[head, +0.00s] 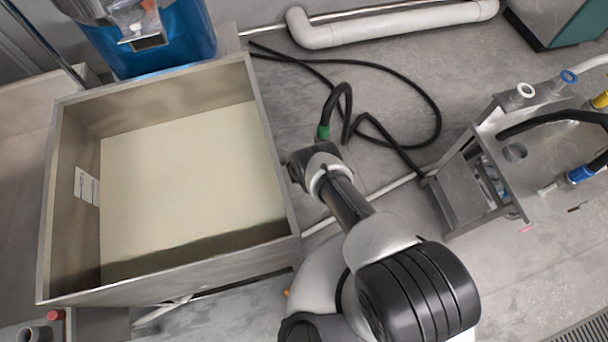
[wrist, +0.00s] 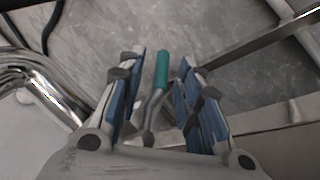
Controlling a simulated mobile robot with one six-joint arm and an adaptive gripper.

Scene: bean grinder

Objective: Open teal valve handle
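The teal valve handle (wrist: 162,72) shows in the wrist view as a teal grip on a bent grey metal lever. It points up in the picture, between the two blue-padded fingers of my gripper (wrist: 158,90). The fingers are open, one on each side of the lever, and gaps seem to show beside the handle. The valve body is hidden behind the gripper's base. In the head view my gripper (head: 300,168) is low beside the right wall of the steel hopper, and the handle cannot be made out clearly there.
The open steel bin (head: 190,175) with a pale floor fills the left. A black hose (head: 343,105) with a green band lies near my gripper. A shiny curved pipe (wrist: 35,75) and a steel bar (wrist: 262,38) flank the gripper. A metal stand (head: 545,150) with hoses is at right.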

